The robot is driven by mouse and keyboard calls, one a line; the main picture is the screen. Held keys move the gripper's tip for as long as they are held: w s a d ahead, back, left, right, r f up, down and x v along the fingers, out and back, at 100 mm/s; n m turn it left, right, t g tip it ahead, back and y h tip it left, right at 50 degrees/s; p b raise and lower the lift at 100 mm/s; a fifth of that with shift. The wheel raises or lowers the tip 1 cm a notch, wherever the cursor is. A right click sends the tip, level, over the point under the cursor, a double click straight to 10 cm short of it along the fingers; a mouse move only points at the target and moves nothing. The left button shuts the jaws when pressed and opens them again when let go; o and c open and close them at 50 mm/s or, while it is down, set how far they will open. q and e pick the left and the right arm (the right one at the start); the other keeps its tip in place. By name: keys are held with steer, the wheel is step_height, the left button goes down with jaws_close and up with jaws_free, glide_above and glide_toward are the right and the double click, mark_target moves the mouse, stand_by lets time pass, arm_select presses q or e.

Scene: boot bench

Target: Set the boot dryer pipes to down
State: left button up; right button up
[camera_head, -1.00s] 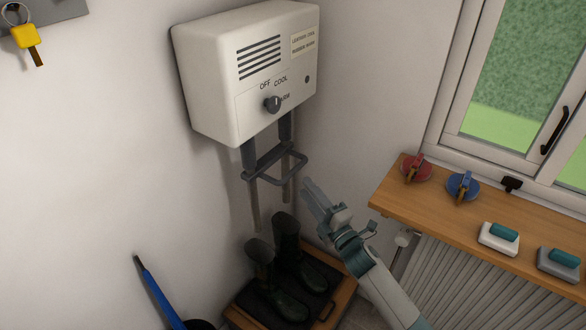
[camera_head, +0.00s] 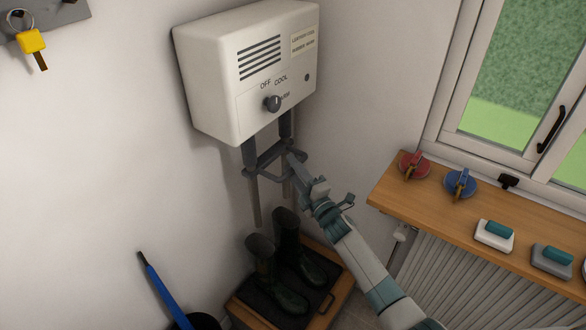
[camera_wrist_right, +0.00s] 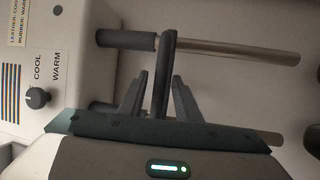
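The white boot dryer (camera_head: 215,85) hangs on the wall, with a dark knob (camera_head: 272,103) on its front, which also shows in the right wrist view (camera_wrist_right: 37,97). Two pipes hang from its underside, and the left one (camera_head: 255,200) points down. A dark bar handle (camera_head: 262,158) joins the pipes. My right gripper (camera_head: 293,160) is at the handle's right end. In the right wrist view the two fingers (camera_wrist_right: 158,98) stand apart, with the handle bar (camera_wrist_right: 162,75) between them and gaps beside it. My left gripper is out of view.
Dark boots (camera_head: 295,258) stand on a tray below the pipes. A wooden shelf (camera_head: 400,200) with tins and brushes juts out at right, above a radiator (camera_head: 440,265). A blue-handled tool (camera_head: 165,290) leans at lower left.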

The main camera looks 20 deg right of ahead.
jaws_close()
steer(key=shift+f, duration=0.1)
